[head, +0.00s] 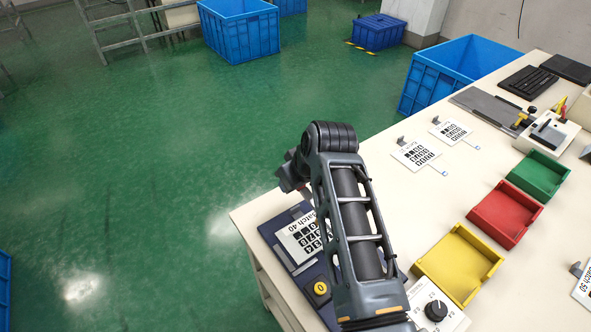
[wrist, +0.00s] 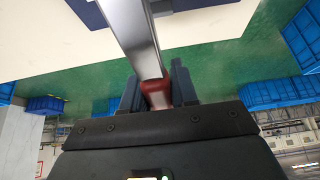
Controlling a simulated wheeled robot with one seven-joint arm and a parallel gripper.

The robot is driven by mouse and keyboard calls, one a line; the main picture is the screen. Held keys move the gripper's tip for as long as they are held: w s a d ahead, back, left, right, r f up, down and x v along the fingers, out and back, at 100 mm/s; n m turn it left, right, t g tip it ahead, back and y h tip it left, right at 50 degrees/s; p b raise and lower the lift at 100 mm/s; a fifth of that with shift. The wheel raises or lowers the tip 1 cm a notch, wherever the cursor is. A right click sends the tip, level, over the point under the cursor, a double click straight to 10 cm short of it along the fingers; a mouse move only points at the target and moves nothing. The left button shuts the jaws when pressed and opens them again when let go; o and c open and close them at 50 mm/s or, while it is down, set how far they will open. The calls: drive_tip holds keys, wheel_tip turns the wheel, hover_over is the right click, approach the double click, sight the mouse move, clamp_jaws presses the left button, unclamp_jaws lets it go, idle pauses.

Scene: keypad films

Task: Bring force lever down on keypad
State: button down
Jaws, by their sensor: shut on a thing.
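The force lever (wrist: 132,35) is a flat metal bar with a dark red grip (wrist: 157,97), and it runs up through the wrist view. My gripper (wrist: 156,86) is shut on the red grip, one dark finger on each side. In the head view my arm covers the lever and most of my gripper. The keypad (head: 302,238), a white film with black keys marked "Batch 40", lies on a dark blue fixture (head: 283,226) at the table's near left corner. My arm hides part of both. I cannot tell whether the lever touches the keypad.
A yellow round knob (head: 320,289) sits on the fixture's front. Yellow (head: 459,268), red (head: 505,214) and green (head: 540,175) trays stand to the right. Two more keypad films (head: 416,155) lie behind on open table. A control box (head: 437,308) is close to my arm.

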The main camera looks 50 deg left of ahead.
wheel_tip(320, 180, down, 3)
drive_tip(key=shift+a+f+h+b, duration=0.1)
drive_tip(key=shift+f+h+b, duration=0.1)
drive_tip(key=shift+h+b, duration=0.5)
drive_tip(key=shift+f+h, duration=0.3)
drive_tip(key=shift+f, duration=0.3)
drive_tip(key=c, duration=1)
unclamp_jaws()
drive_tip(key=shift+o, duration=0.2)
drive_tip(key=v, duration=0.7)
drive_tip(key=shift+w+r, duration=0.1)
drive_tip(key=shift+r, duration=0.25)
